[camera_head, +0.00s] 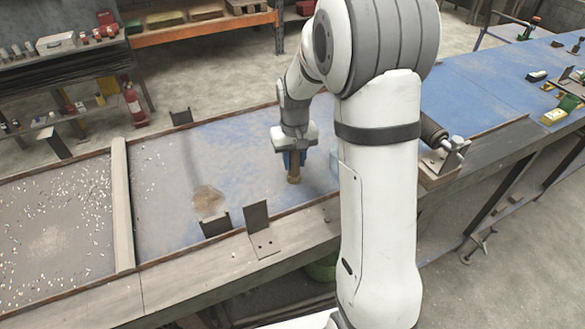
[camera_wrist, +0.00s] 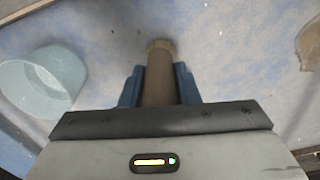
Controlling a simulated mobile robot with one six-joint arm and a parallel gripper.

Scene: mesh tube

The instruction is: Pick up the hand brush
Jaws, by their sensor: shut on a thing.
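The hand brush (camera_head: 294,171) shows as a brown upright cylinder with a paler tan end pointing down at the blue workbench. In the wrist view the brush (camera_wrist: 159,78) stands between the two blue fingers. My gripper (camera_head: 291,160) points down over the bench and is shut on the brush. The gripper (camera_wrist: 158,88) also shows in the wrist view, with one finger on each side of the brush. The brush's upper part is hidden by the gripper. I cannot tell whether its lower end touches the bench.
The blue workbench (camera_head: 235,145) has raised edges. A pale blue round container (camera_wrist: 42,82) stands on the left in the wrist view. A brown flat patch (camera_head: 207,200) lies left of my gripper. Metal brackets (camera_head: 260,226) stand at the front edge, and a roller (camera_head: 434,130) at right.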

